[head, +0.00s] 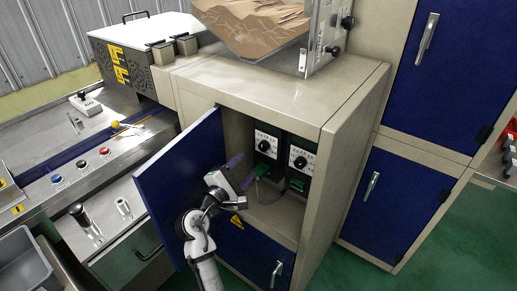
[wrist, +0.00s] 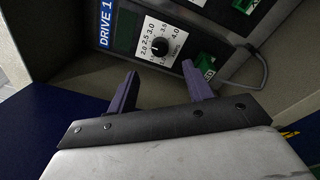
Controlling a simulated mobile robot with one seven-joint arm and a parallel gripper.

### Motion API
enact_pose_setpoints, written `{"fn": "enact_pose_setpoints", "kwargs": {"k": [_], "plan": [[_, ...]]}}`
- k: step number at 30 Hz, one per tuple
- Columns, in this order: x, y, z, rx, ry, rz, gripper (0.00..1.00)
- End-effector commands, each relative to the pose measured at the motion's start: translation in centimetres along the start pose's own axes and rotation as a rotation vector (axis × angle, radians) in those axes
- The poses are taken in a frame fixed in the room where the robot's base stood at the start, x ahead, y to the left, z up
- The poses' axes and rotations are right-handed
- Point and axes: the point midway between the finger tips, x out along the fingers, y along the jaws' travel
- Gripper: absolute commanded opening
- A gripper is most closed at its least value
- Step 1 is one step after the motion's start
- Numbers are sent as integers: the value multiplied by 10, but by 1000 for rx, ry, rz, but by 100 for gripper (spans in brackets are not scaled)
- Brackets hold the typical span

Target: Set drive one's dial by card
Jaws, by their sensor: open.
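Drive one (head: 266,142) is the left of two dark units inside the open cabinet. Its label reads "DRIVE 1" (wrist: 105,25) in the wrist view. Its round black dial (wrist: 160,44) sits on a white scale with numbers from about 2.0 to 4.0; its exact setting is too small to read. My gripper (head: 246,168) is in the cabinet opening, in front of drive one's lower part. In the wrist view its two purple fingers (wrist: 160,70) are spread and empty, with the dial appearing just beyond and between them, apart. I cannot make out a setting card.
The second drive (head: 300,160) stands to the right. Green connectors (wrist: 205,66) and a grey cable (wrist: 262,65) are close to the right finger. The open blue door (head: 180,175) is left of my gripper, and the cabinet's side wall (head: 340,165) bounds the right.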

Motion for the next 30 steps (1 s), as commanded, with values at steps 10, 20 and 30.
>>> {"fn": "enact_pose_setpoints", "kwargs": {"k": [10,20,30], "plan": [[69,2,2,1,-1,-2,51],[88,0,0,2,1,0,51],[88,0,0,2,1,0,31]]}}
